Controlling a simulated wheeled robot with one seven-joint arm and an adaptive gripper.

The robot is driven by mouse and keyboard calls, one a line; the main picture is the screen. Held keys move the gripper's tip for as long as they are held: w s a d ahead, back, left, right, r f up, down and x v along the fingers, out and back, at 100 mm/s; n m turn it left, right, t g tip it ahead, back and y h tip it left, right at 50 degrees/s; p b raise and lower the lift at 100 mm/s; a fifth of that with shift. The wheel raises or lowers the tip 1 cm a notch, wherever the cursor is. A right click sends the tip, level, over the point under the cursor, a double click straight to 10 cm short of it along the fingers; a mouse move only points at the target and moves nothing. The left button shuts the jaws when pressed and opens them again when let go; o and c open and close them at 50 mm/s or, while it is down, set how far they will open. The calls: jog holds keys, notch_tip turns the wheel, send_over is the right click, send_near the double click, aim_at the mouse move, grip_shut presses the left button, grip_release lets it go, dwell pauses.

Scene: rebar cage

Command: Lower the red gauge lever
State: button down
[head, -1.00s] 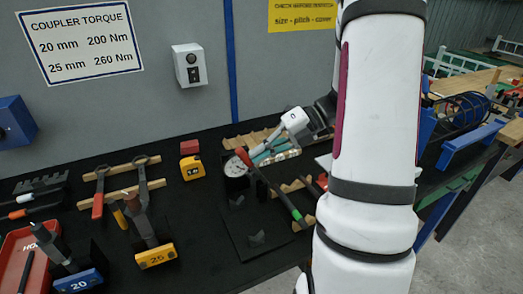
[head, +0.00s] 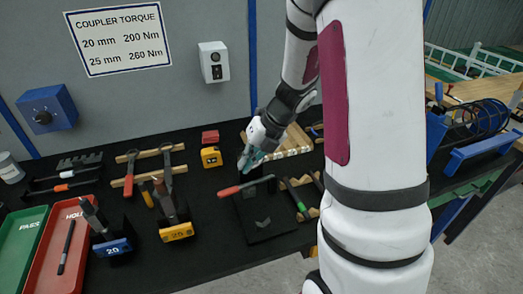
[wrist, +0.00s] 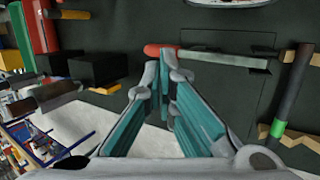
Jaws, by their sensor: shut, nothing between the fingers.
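The red-handled lever (head: 232,190) lies nearly level in the head view, its red end pointing left, above a dark base plate (head: 262,222). In the wrist view the lever's red end (wrist: 160,50) is just beyond the fingertips, and its grey bar (wrist: 225,60) runs right. My gripper (head: 246,160) has teal fingers and is shut and empty, above and behind the lever. In the wrist view the fingertips (wrist: 166,68) appear close to the red end; I cannot tell whether they touch. The gauge dial does not show clearly in the head view.
Torque wrenches with yellow (head: 177,232) and blue (head: 112,246) blocks stand left. Black bench shows in front.

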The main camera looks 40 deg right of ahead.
aim_at(230, 189)
jog(key=shift+w+a+f+g+h+p, duration=0.15)
jog(key=shift+w+a+f+h+p, duration=0.05)
jog(key=shift+a+f+h+p, duration=0.4)
jog(key=shift+w+a+f+g+h+p, duration=0.2)
jog(key=shift+a+f+h+p, duration=0.15)
jog(key=shift+a+f, duration=0.4)
jog(key=shift+w+a+f+g+h+p, duration=0.15)
jog(key=shift+a+f+h+p, duration=0.35)
jog(key=shift+f, duration=0.3)
